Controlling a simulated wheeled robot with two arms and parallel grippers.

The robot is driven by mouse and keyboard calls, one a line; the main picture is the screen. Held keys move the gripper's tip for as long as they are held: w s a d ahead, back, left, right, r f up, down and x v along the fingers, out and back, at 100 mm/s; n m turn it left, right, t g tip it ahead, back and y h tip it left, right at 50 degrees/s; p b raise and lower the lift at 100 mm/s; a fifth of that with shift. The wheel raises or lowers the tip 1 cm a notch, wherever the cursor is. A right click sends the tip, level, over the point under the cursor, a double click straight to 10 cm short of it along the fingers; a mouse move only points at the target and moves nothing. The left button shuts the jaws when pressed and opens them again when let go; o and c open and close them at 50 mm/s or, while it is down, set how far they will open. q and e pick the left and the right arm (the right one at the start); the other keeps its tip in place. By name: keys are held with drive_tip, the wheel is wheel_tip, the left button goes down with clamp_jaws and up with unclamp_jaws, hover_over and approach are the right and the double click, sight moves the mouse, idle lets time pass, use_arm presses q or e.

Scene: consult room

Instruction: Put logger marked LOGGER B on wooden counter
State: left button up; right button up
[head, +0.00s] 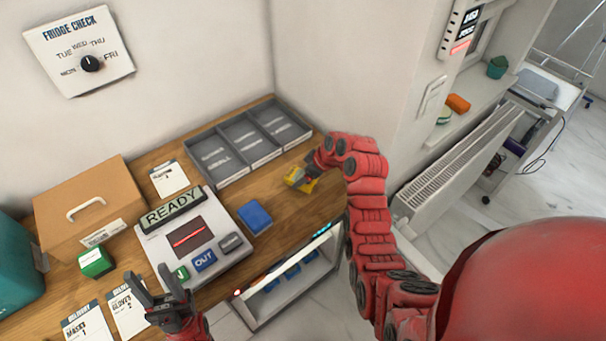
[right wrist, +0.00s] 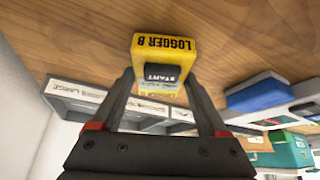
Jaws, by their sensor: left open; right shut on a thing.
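The yellow logger (right wrist: 164,42) reads LOGGER B in the right wrist view, with a dark START button on its face. My right gripper (right wrist: 165,95) is shut on it. In the head view the yellow logger (head: 298,178) is at my right gripper (head: 312,170), over the right part of the wooden counter (head: 290,205). I cannot tell whether it touches the wood. My left gripper (head: 158,293) is open and empty, in front of the machine with the READY display.
A grey three-part tray (head: 222,177) stands behind the logger. A blue block (head: 255,217) lies to its left, beside the READY machine (head: 150,240). A cardboard box (head: 90,200), a green box (head: 96,262) and cards are further left. Bare wood surrounds the logger.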

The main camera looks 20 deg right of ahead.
drive_tip(key=shift+f, duration=0.4)
drive_tip(key=shift+w+f, duration=0.1)
drive_tip(key=shift+f+b, duration=0.15)
drive_tip(key=shift+b, duration=0.15)
drive_tip(key=o, duration=1.4)
